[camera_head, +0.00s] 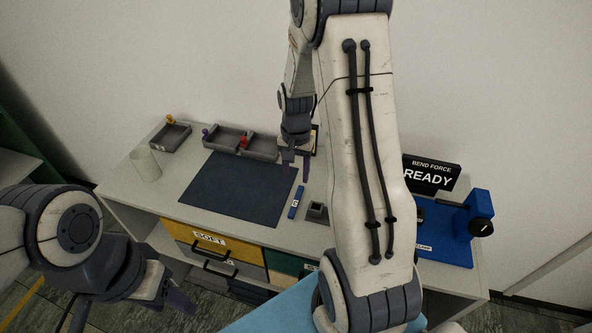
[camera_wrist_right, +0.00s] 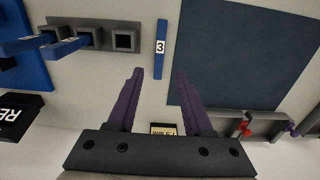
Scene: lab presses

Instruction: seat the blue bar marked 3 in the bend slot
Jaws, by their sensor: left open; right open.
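The blue bar marked 3 (camera_head: 297,203) lies flat on the bench beside the dark mat; the right wrist view (camera_wrist_right: 161,38) shows its white label. My right gripper (camera_head: 294,170) is open and empty above the bench; in its wrist view the bar's near end is between and beyond the fingertips (camera_wrist_right: 160,73), and no contact shows. The blue bend press (camera_head: 445,240) stands at the right end of the bench, partly hidden by my right arm. I cannot make out its slot. My left gripper (camera_head: 178,297) is open and empty, low at the left, in front of the bench.
A grey socket rack (camera_wrist_right: 108,26) beside the bar holds two other blue bars (camera_wrist_right: 66,47); its right socket is empty. The dark mat (camera_head: 235,188) is clear. Small bins (camera_head: 226,138) stand at the back. A READY sign (camera_head: 430,175) stands behind the press. A white cup (camera_head: 146,164) stands left.

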